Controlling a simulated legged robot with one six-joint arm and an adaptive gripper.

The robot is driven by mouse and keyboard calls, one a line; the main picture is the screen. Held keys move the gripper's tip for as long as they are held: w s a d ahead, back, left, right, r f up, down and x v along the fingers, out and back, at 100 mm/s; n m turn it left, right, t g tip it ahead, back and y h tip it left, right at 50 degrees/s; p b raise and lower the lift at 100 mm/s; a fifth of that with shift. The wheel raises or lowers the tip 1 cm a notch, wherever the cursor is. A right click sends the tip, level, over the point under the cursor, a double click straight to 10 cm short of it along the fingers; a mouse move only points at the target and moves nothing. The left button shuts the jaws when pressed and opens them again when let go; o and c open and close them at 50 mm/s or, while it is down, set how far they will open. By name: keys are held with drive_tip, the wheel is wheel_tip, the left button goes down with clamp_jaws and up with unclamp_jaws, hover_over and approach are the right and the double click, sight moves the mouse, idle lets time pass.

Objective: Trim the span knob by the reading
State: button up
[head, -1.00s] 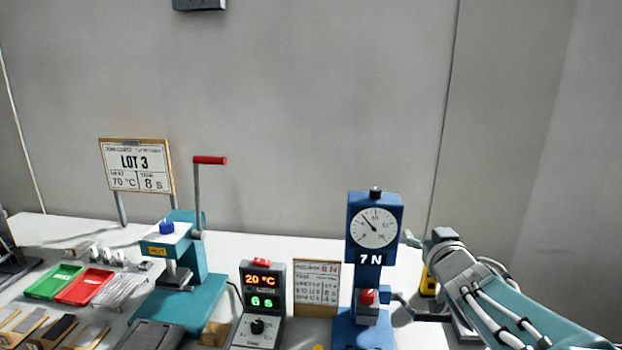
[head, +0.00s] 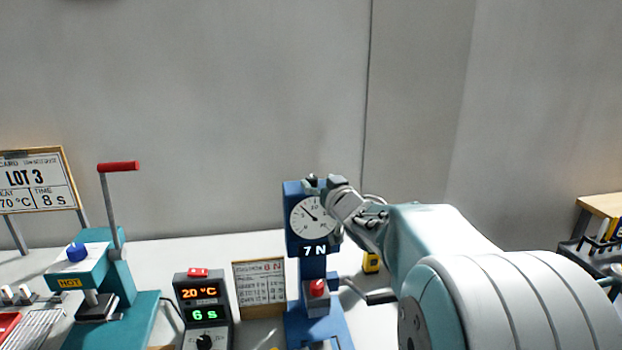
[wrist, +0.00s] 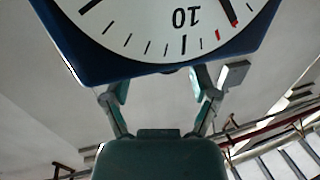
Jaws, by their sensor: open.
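The dial's needle points to the upper left. My gripper (head: 319,182) is at the top of the tester, by the dark span knob, which it mostly hides in the head view. In the wrist view, the dial (wrist: 150,25) is upside down. My gripper (wrist: 160,95) is open there, its fingers apart. A small dark piece of the knob (wrist: 170,70) shows at the housing's edge between them; I cannot tell whether they touch it.
A paper card (head: 259,285) and a controller (head: 204,308) reading 20 °C and 6 s stand left of the tester. A teal press (head: 115,275) with a red-handled lever is farther left. A yellow object (head: 371,262) is behind my arm.

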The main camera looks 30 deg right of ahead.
drive_tip(key=shift+w+a, duration=0.3)
drive_tip(key=shift+w, duration=0.4)
drive_tip(key=shift+w+a, duration=0.3)
drive_tip(key=shift+w, duration=0.35)
drive_tip(key=shift+d, duration=0.35)
drive_tip(key=c, duration=0.9)
clamp_jaws()
drive_tip(key=shift+m+h, duration=0.6)
drive_tip(key=shift+h, duration=0.3)
drive_tip(key=shift+m+g+h, duration=0.5)
drive_tip(key=shift+m+h, duration=0.8)
drive_tip(key=shift+h, duration=0.5)
drive_tip(key=shift+m+g+h, duration=0.9)
drive_tip(key=shift+m+h, duration=0.3)
drive_tip(key=shift+h, duration=0.7)
drive_tip(key=shift+r+m+g+h, duration=0.1)
drive_tip(key=shift+m+g+h, duration=0.4)
drive_tip(key=shift+m+h, duration=0.2)
